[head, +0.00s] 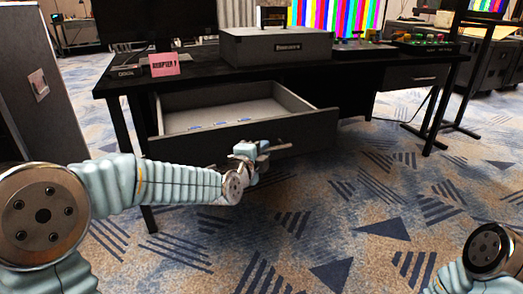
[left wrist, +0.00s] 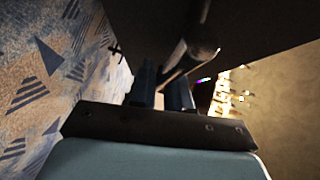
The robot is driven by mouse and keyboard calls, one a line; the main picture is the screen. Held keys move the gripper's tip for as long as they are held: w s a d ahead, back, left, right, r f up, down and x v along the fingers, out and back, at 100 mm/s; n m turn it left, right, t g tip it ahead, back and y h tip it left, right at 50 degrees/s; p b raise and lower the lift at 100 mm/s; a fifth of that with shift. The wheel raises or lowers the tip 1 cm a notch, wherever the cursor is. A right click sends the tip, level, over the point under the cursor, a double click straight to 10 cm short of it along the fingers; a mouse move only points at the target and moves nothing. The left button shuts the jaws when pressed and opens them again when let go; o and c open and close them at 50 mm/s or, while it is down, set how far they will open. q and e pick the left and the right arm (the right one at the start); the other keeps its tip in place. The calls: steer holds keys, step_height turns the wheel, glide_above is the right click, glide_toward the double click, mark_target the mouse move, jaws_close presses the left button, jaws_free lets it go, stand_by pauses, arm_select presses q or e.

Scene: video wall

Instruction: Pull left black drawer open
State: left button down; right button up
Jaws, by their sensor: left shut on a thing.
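The left black drawer (head: 317,127) stands pulled out under the desk in the head view. Its light grey inside shows, with a few small blue-and-white items on its floor. My left gripper (head: 262,148) is at the drawer's front, shut on the handle (head: 279,147). In the left wrist view the two fingers (left wrist: 161,88) reach up to the handle (left wrist: 192,65) on the dark front panel. The finger contact is dark and partly hidden there. My right arm shows only in part at the bottom right of the head view; its gripper is out of view.
The black desk (head: 205,70) carries a monitor, a grey box (head: 275,46), a pink sign (head: 164,64) and a control panel (head: 425,45). A shut right drawer (head: 416,77) is under it. A grey cabinet (head: 45,95) stands at left. Patterned carpet in front is clear.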

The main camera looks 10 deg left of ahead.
arm_select(q)
steer(key=c, duration=1.2)
jaws_free()
steer(key=p+v, duration=0.2)
steer(key=v, duration=1.1)
steer(key=shift+s, duration=0.4)
steer(key=shift+f, duration=0.1)
